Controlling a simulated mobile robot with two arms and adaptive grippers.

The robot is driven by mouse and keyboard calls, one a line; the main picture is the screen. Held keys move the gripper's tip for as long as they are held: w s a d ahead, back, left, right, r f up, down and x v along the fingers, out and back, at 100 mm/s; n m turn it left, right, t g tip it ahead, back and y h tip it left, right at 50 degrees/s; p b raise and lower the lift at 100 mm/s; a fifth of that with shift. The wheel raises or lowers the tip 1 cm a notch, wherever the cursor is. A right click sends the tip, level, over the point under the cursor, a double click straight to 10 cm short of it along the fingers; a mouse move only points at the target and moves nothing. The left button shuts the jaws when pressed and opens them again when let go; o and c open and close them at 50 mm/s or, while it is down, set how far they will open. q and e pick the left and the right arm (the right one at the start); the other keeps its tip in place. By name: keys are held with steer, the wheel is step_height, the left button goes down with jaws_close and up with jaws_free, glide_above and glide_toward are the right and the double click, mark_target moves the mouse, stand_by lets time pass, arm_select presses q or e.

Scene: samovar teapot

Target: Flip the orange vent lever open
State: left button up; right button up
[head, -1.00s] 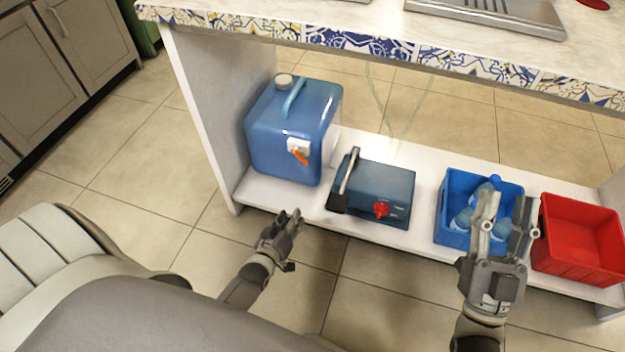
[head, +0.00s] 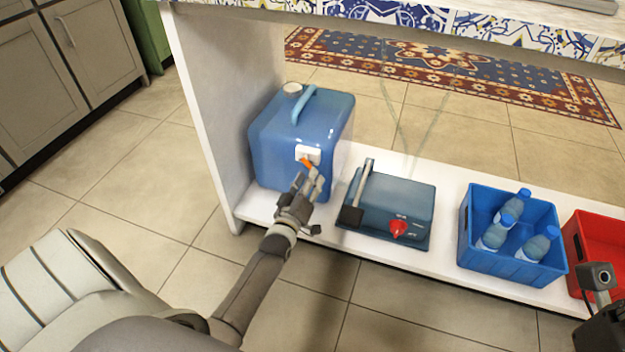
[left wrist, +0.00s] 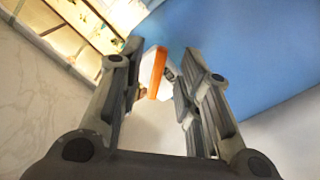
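The orange vent lever (head: 308,164) sits on a white plate (head: 306,152) on the front of the blue water container (head: 275,150). My left gripper (head: 309,182) is just in front of and below the lever in the head view. In the left wrist view, the lever (left wrist: 158,73) shows between the two open fingers (left wrist: 155,85), nearer the left finger. I cannot tell whether that finger touches it. The blue container (left wrist: 250,50) fills the upper right there. Of my right arm, only a part shows at the lower right of the head view; its fingertips are not visible.
The container stands on a white low shelf (head: 440,257), beside a white side panel (head: 215,110). To its right are a dark teal box (head: 400,195) with a red knob (head: 398,229), a blue crate (head: 490,262) with bottles, and a red crate (head: 590,235). The counter edge (head: 400,15) is above.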

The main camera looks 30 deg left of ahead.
mark_target(310, 165)
arm_select(q)
steer(key=shift+b+x, duration=0.45)
steer(key=shift+x, duration=1.05)
steer(key=shift+c, duration=0.2)
jaws_close()
